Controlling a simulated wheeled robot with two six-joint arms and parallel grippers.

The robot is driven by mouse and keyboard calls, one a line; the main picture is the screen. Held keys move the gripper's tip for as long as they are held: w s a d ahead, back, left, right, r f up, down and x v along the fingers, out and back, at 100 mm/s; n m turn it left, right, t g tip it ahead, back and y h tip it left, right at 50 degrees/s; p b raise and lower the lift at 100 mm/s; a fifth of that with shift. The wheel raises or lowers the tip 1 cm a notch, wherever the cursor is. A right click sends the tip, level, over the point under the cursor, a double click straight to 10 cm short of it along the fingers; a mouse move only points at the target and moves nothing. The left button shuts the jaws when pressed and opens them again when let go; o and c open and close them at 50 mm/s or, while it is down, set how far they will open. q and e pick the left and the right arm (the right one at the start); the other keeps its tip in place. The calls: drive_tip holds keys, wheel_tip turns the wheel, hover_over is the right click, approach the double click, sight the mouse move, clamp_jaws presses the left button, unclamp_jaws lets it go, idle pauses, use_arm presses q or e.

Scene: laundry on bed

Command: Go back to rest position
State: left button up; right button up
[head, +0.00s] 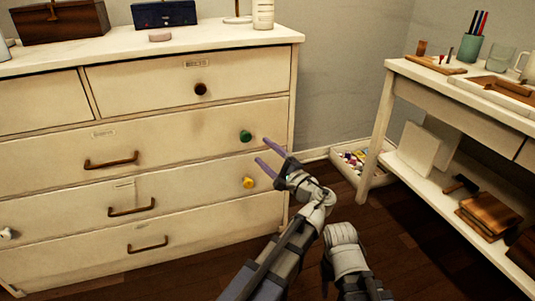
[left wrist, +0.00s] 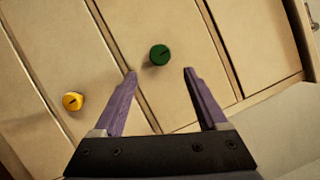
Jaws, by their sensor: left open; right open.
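My left gripper (head: 260,149) is open and empty, with its two purple fingers pointing at the front of the cream dresser (head: 200,130). In the head view it is just right of the green knob (head: 245,136) and above and right of the yellow knob (head: 248,182). In the left wrist view the open fingers (left wrist: 159,71) stand on either side below the green knob (left wrist: 159,54), apart from it. The yellow knob (left wrist: 72,101) is to the left there.
The dresser drawers look closed. A side table (head: 392,95) with a lower shelf stands at the right, holding a cup of pens (head: 470,48) on top. A low tray (head: 345,168) of small items sits on the floor by the wall. Dark wooden floor is bare between the furniture.

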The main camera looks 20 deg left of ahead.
use_arm(q)
drive_tip(key=shift+a+f, duration=0.1)
drive_tip(key=s+a+f+n+g+h, duration=0.3)
drive_tip(key=s+f, duration=0.1)
drive_tip(key=f, duration=0.3)
drive_tip(key=s+a+f+n+g+h, duration=0.2)
drive_tip(key=s+a+f+n+g, duration=0.15)
drive_tip(key=f, duration=0.45)
drive_tip(key=s+d+f+n+g+h, duration=0.4)
drive_tip(key=s+d+f+h, duration=0.4)
drive_tip(key=s+f+h, duration=0.15)
drive_tip(key=s+d+r+m+p, duration=0.25)
drive_tip(key=d+r+p, duration=0.35)
drive_tip(key=r+p, duration=0.5)
drive_tip(key=s+d+r+m+p, duration=0.1)
drive_tip(key=s+d+r+p, duration=0.2)
drive_tip(key=d+r+p, duration=0.55)
wheel_tip(320, 180, up, 38)
drive_tip(key=a+p, duration=0.2)
drive_tip(key=p, duration=3.6)
drive_tip(key=shift+s+a+g, duration=0.15)
drive_tip(key=shift+a+g, duration=0.1)
drive_tip(key=shift+g, duration=0.2)
